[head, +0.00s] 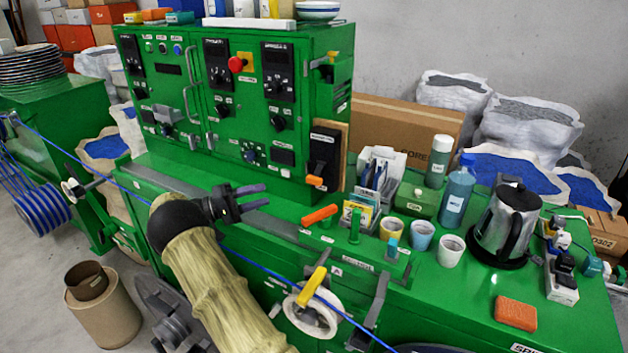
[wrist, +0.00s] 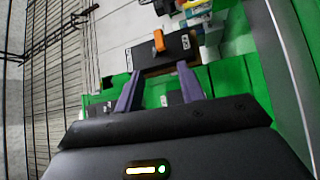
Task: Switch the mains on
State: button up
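A black switch box (head: 324,155) with an orange lever (head: 315,181) is mounted at the lower right of the green control cabinet (head: 203,115). The lever sits at the low end of the box; its label is too small to read surely. In the wrist view, a black box (wrist: 180,52) with an orange lever (wrist: 158,40) shows just beyond my fingertips, probably the same switch. My gripper (head: 266,195) has purple fingers, apart and empty, left of the lever in the head view. It is also open in the wrist view (wrist: 160,72), with a gap between its tips and the box.
A red knob (head: 236,64) is on the cabinet front. A blue cable (head: 95,173) runs across in front of the bench.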

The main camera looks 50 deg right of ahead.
aim_at(314, 177)
jog(key=p+x, duration=0.4)
jog(key=x, duration=1.2)
jog(key=shift+s+f, duration=0.1)
